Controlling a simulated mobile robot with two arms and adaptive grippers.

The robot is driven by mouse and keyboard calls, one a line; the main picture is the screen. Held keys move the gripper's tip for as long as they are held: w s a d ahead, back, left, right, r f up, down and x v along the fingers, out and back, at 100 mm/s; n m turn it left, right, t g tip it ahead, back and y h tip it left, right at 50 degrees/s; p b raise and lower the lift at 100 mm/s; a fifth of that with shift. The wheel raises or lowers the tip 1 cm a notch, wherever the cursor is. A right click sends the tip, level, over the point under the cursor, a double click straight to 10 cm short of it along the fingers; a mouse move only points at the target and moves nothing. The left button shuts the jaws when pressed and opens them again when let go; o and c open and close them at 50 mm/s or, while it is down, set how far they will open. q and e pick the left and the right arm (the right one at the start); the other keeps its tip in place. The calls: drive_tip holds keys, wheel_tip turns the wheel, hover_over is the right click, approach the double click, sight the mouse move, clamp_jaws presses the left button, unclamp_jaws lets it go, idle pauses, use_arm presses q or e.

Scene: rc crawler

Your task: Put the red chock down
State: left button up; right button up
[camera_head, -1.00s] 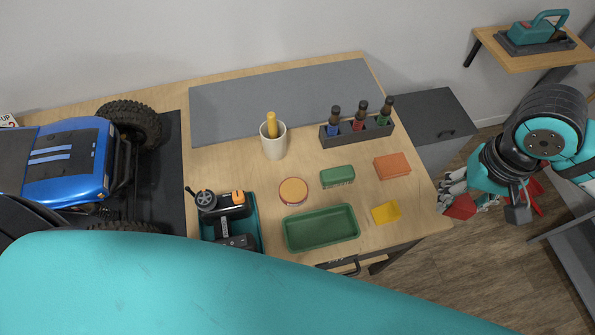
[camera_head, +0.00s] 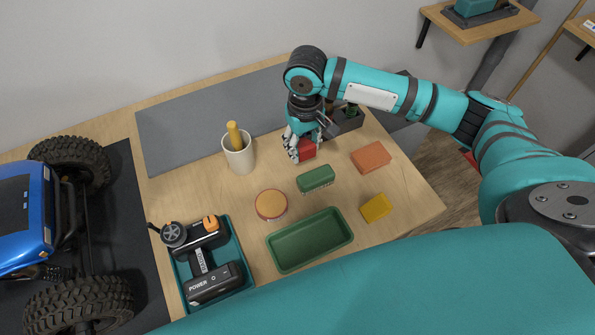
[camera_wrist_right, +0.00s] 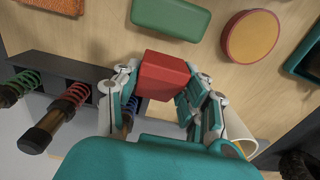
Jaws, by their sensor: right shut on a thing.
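The red chock (camera_head: 307,150) is a small red block. My right gripper (camera_head: 301,152) is shut on it over the wooden table (camera_head: 220,200), between the white cup and the dark rack. In the right wrist view the chock (camera_wrist_right: 162,77) sits between the two fingers of the gripper (camera_wrist_right: 165,90). I cannot tell for sure whether the chock touches the table. My left gripper is not in view.
A round tin (camera_head: 271,204), green tray (camera_head: 309,240) and yellow block (camera_head: 376,207) lie closer. A blue crawler (camera_head: 25,215) stands left.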

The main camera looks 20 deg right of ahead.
sight(303, 167)
drive_tip(key=shift+f, duration=3.2)
drive_tip(key=o, duration=1.2)
drive_tip(key=shift+f, duration=0.1)
drive_tip(key=shift+o, duration=0.2)
